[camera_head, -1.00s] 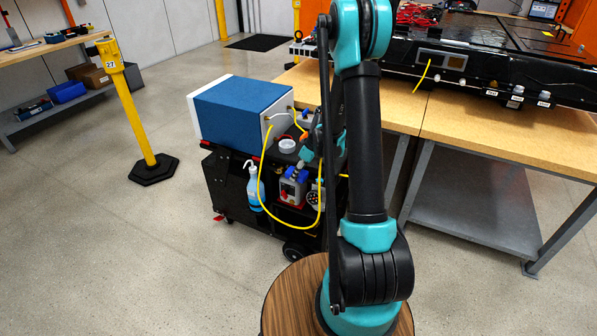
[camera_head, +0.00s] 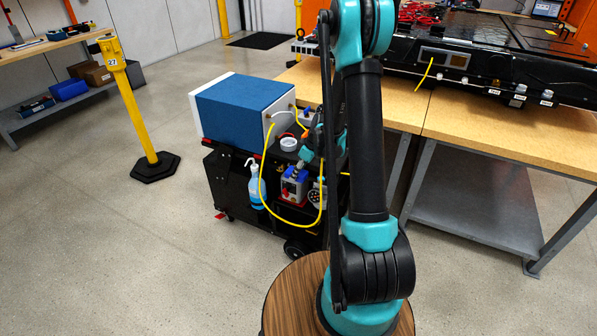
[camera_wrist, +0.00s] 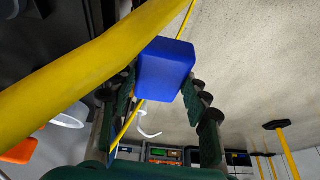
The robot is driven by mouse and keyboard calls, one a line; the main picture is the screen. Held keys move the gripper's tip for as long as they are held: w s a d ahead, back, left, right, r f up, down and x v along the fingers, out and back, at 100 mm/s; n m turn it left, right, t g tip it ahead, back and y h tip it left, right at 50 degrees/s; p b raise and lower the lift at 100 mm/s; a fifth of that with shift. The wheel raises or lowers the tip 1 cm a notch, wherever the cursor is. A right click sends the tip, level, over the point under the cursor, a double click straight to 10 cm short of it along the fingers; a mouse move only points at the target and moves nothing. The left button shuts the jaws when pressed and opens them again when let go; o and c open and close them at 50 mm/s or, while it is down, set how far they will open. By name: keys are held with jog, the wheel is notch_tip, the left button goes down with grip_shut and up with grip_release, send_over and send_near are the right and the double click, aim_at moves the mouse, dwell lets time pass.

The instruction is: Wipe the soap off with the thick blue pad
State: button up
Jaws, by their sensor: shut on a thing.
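The thick blue pad (camera_wrist: 165,70) is a blue block in the wrist view. It sits between the fingertips of my gripper (camera_wrist: 160,88), which is shut on it. In the head view my gripper is by the near side of the black cart (camera_head: 222,180), largely hidden behind my own arm. I cannot clearly pick out the pad there. A thick yellow cable (camera_wrist: 85,65) crosses the wrist view close to the camera. No soap patch can be made out in either view.
The cart carries a blue and white box (camera_head: 238,108), a white cup (camera_head: 289,143) and a spray bottle (camera_head: 255,186). A yellow cable (camera_head: 264,200) hangs in a loop at its front. A workbench (camera_head: 500,138) stands right; a yellow post (camera_head: 135,110) stands left.

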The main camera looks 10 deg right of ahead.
jog(key=shift+s+a+r, duration=0.5)
jog(key=shift+s+r, duration=0.05)
jog(key=shift+s, duration=0.1)
jog(key=r, duration=0.1)
jog(key=s+r, duration=0.1)
jog(key=a+r, duration=0.1)
jog(key=r, duration=0.1)
jog(key=shift+s, duration=0.3)
dwell(0.3)
